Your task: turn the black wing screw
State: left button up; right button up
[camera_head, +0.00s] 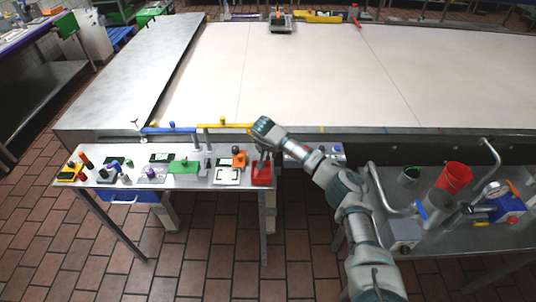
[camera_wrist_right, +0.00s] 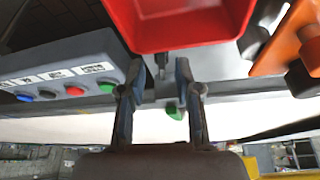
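My right gripper (camera_head: 264,150) is at the right end of the small table, next to the red box (camera_head: 262,174). In the right wrist view the right gripper (camera_wrist_right: 158,72) is open, its two fingers apart. A small dark piece (camera_wrist_right: 161,63) shows between the fingertips, just below the red box (camera_wrist_right: 190,25); it may be the black wing screw, but it is too small to be sure. I cannot tell whether the fingers touch it. My left gripper is not in view.
A grey button panel (camera_wrist_right: 62,75) stands left of the fingers in the wrist view. An orange block (camera_wrist_right: 285,45) with black knobs is at right. A wide cream belt (camera_head: 290,75) lies behind the table. A metal bench (camera_head: 450,245) with a red cup (camera_head: 455,177) is at right.

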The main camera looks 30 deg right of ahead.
jog(key=shift+f, duration=0.25)
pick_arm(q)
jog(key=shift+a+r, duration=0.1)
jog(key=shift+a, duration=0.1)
pick_arm(e)
jog(key=shift+a, duration=0.15)
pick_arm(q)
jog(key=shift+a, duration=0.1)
pick_arm(e)
jog(key=c, duration=0.6)
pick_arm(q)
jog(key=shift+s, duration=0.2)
pick_arm(e)
grip_shut()
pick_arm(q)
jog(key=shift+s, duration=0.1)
